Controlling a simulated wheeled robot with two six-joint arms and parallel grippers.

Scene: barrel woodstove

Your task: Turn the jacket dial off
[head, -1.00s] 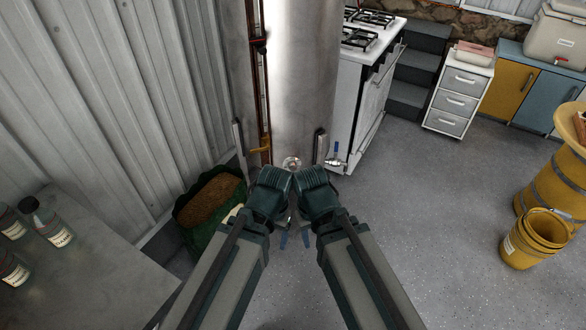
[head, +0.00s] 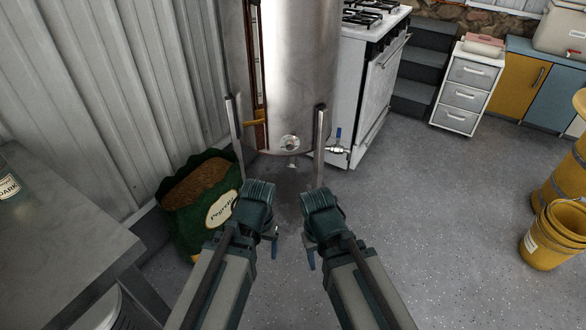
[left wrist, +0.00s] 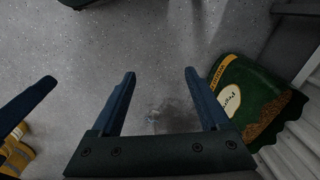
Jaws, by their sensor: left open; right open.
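The jacket dial (head: 290,142) is a small round fitting low on the front of the tall shiny metal vessel (head: 300,70). Its setting is too small to read. My left gripper (head: 274,246) is below and a little left of the dial in the head view, well short of it. Its two dark blue fingers stand apart and empty over the floor in the left wrist view (left wrist: 160,72). My right gripper (head: 309,262) is below and right of the dial, empty and apart from it. The dial is not visible in the left wrist view.
A valve with a blue handle (head: 338,147) sticks out right of the dial. A green sack (head: 192,222) stands left of my left gripper, by the corrugated wall. A grey table (head: 70,225) is at left, a white stove (head: 375,90) right of the vessel.

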